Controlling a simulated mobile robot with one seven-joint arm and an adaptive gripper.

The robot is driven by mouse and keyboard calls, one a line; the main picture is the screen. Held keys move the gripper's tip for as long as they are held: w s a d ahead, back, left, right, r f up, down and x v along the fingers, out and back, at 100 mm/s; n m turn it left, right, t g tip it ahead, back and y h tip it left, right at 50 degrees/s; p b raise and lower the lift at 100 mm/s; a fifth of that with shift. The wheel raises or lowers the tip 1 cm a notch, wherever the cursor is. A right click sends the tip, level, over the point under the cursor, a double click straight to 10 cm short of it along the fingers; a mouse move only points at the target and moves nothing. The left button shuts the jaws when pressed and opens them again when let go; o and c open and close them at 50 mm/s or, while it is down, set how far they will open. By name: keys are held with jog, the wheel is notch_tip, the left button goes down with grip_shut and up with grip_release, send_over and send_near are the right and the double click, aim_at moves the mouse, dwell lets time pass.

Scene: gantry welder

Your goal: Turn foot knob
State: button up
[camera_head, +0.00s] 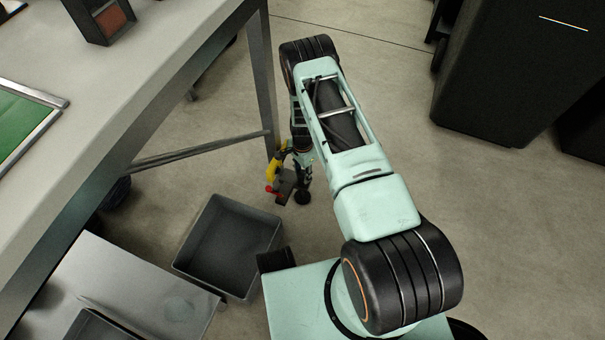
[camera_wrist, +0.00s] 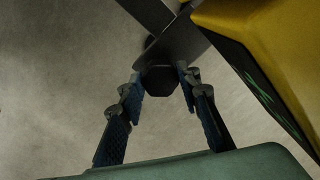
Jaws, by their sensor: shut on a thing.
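The foot knob (camera_wrist: 158,80) is a dark, faceted piece at the end of a dark flat metal part in the wrist view. My gripper (camera_wrist: 161,76) has one blue-black finger on each side of it, with the tips closed against its sides. In the head view my arm reaches down and away, and my gripper (camera_head: 304,178) is low near the floor by the table leg (camera_head: 262,85). The arm hides part of the leg's lower end, and the knob cannot be made out clearly there.
A yellow body (camera_wrist: 255,35) stands close on the right of my fingers. An open grey bin (camera_head: 232,245) lies on the floor left of my arm. A long table (camera_head: 150,60) with a cross bar (camera_head: 205,150) is on the left. A dark cabinet (camera_head: 520,75) stands at right.

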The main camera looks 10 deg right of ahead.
jog(key=n+b, duration=0.1)
jog(key=n, duration=0.2)
jog(key=shift+n, duration=0.4)
jog(key=n, duration=1.2)
jog(key=shift+n, duration=0.3)
jog(key=n, duration=0.3)
jog(key=shift+n, duration=0.3)
jog(key=n, duration=0.4)
jog(key=shift+n, duration=0.3)
jog(key=n, duration=0.4)
jog(key=shift+n, duration=2.2)
